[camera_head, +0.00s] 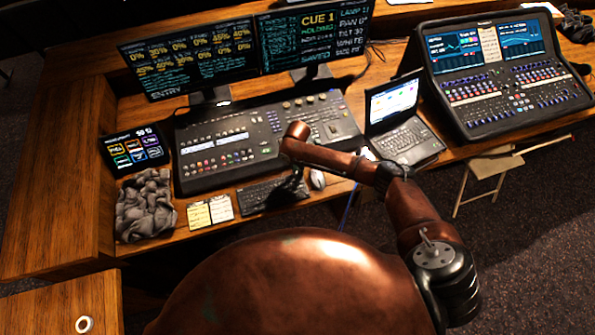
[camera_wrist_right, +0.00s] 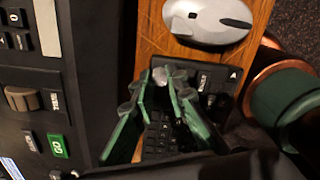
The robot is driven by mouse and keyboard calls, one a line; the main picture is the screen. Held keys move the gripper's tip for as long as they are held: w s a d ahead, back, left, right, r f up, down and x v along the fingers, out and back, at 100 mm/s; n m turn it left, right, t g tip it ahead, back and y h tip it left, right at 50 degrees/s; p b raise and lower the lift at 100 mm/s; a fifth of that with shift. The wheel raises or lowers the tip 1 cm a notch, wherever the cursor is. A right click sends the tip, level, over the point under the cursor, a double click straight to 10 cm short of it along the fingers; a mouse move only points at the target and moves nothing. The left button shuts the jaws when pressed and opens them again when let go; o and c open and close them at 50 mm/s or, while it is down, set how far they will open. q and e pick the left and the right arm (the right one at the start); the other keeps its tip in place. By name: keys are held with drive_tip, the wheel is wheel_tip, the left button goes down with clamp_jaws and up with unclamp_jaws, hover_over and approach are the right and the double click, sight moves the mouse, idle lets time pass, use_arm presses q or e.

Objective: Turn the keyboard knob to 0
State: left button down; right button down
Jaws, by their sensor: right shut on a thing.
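The black keyboard (camera_head: 258,198) lies on the desk in front of the lighting console. In the wrist view its keys (camera_wrist_right: 160,135) show between and below my fingers. My right gripper (camera_head: 297,186) reaches down to the keyboard's right end. In the wrist view the green fingers of my right gripper (camera_wrist_right: 164,88) come together at the keyboard's end nearest the mouse. They are shut on the keyboard knob (camera_wrist_right: 160,76), a small grey piece mostly hidden by the fingertips. The knob's setting cannot be read. My left gripper is not in view.
A mouse (camera_head: 317,180) lies just right of my gripper. The lighting console (camera_head: 225,140) stands behind the keyboard. Yellow and white notes (camera_head: 210,211) and a crumpled grey cloth (camera_head: 146,207) lie to the left. A laptop (camera_head: 405,135) stands to the right.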

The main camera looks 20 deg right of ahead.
idle(0.4)
drive_tip(key=c, duration=1.9)
unclamp_jaws()
wheel_tip(320, 180, up, 12)
